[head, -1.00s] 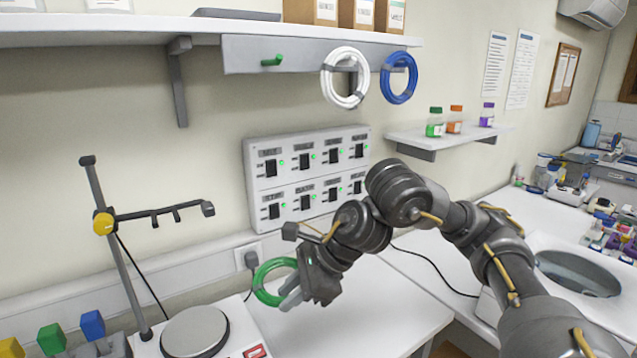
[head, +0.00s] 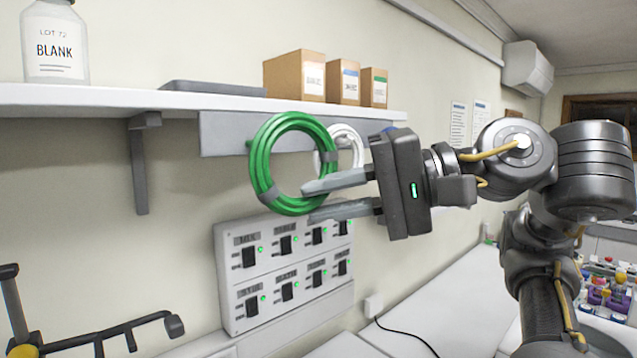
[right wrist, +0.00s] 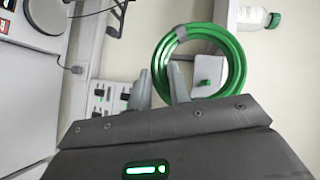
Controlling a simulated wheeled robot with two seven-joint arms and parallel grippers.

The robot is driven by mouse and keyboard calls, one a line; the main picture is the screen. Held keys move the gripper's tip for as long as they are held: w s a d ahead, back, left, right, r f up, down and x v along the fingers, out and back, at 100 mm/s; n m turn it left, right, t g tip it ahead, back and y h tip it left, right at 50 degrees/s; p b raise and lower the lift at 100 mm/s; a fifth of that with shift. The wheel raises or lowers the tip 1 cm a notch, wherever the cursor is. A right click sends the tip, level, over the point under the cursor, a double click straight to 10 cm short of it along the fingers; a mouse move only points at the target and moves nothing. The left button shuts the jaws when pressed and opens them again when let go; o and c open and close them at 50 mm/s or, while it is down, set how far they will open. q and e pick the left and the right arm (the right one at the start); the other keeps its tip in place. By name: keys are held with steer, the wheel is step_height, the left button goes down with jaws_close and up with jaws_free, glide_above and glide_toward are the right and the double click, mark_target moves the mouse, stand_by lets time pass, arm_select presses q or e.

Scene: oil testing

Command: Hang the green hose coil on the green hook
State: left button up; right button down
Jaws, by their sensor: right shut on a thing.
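The green hose coil (head: 258,168) is held up in front of the grey hook rail, its ring face open toward me. My right gripper (head: 312,202) is shut on the coil's lower right rim, coming in from the right. In the right wrist view the fingers (right wrist: 160,78) grip the coil (right wrist: 238,65) at its near left side. The green hook (right wrist: 208,68) shows through the ring's opening in that view; whether the ring is around it or only in front of it, I cannot tell. In the head view the hook is mostly hidden behind the coil. My left gripper is out of view.
The grey rail (head: 222,135) hangs under a white shelf (head: 75,97) carrying boxes (head: 298,76) and a bottle (head: 55,45). A white coil (head: 347,140) hangs just right of the green one. A switch panel (head: 240,285) is on the wall below. A stand (head: 100,340) is at lower left.

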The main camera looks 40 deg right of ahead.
steer(key=shift+w+d+r+n+y+b, duration=0.15)
steer(key=shift+w+r+b, duration=0.1)
steer(key=shift+w, duration=0.35)
steer(key=shift+w+r+n+y+b, duration=0.15)
steer(key=shift+w+b, duration=0.05)
steer(key=shift+w, duration=0.35)
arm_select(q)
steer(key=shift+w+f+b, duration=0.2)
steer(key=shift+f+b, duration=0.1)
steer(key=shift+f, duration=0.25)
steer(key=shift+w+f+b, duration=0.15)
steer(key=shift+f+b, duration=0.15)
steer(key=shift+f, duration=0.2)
arm_select(e)
steer(key=w+f, duration=0.1)
steer(key=w, duration=0.5)
steer(key=shift+w+f, duration=0.2)
steer(key=shift+w, duration=0.1)
steer(key=shift+d, duration=0.1)
steer(key=c, duration=1.2)
jaws_free()
